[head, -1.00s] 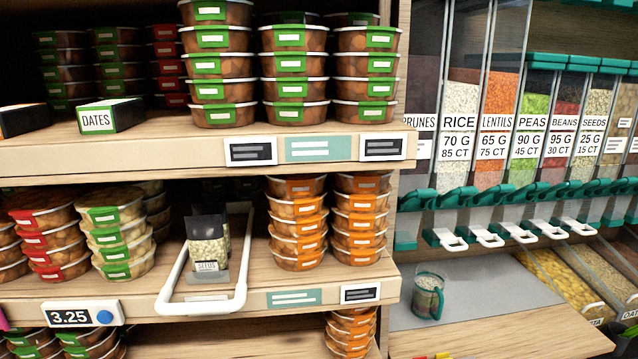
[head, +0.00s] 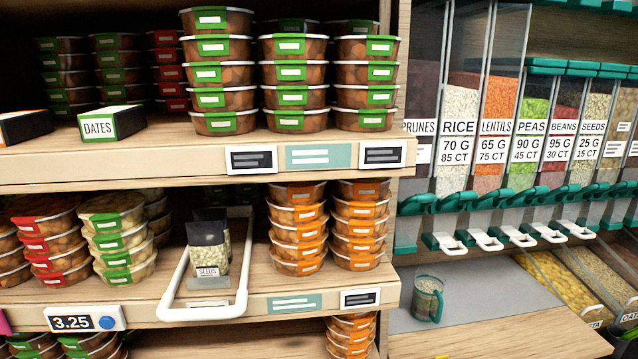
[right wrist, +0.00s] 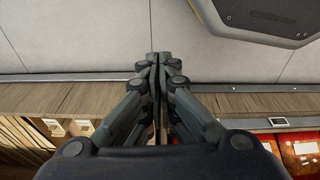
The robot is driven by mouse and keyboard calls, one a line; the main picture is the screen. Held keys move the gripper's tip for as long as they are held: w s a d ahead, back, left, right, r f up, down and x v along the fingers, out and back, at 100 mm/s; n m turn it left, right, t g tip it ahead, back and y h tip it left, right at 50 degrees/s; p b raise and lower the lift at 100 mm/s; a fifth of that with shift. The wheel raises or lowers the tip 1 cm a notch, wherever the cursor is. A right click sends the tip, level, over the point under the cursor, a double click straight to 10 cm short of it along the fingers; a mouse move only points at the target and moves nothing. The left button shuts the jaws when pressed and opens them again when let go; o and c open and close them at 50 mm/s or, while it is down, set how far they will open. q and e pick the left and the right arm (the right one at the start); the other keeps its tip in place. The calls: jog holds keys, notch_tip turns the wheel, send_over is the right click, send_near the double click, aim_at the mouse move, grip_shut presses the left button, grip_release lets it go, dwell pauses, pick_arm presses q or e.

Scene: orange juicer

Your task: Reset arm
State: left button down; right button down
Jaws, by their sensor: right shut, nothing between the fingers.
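My right gripper (right wrist: 157,58) shows in the right wrist view with its two fingers together and nothing between them. It is over a grey tiled surface and a strip of wood, and touches no object that I can see. Neither gripper shows in the head view. My left gripper is not in any view.
Shelves in the head view hold stacked tubs with green labels (head: 291,69) and orange labels (head: 298,228). A seeds pack (head: 209,248) stands in a white tray (head: 176,281). A cup (head: 427,299) sits on the counter below the dispensers (head: 530,130).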

jog(key=s+d+f+g, duration=0.1)
jog(key=s+d+f, duration=0.1)
jog(key=s+f, duration=0.8)
jog(key=s, duration=0.4)
jog(key=shift+s+d+f+p, duration=0.15)
jog(key=shift+d+f+p, duration=0.15)
jog(key=shift+d+f, duration=0.05)
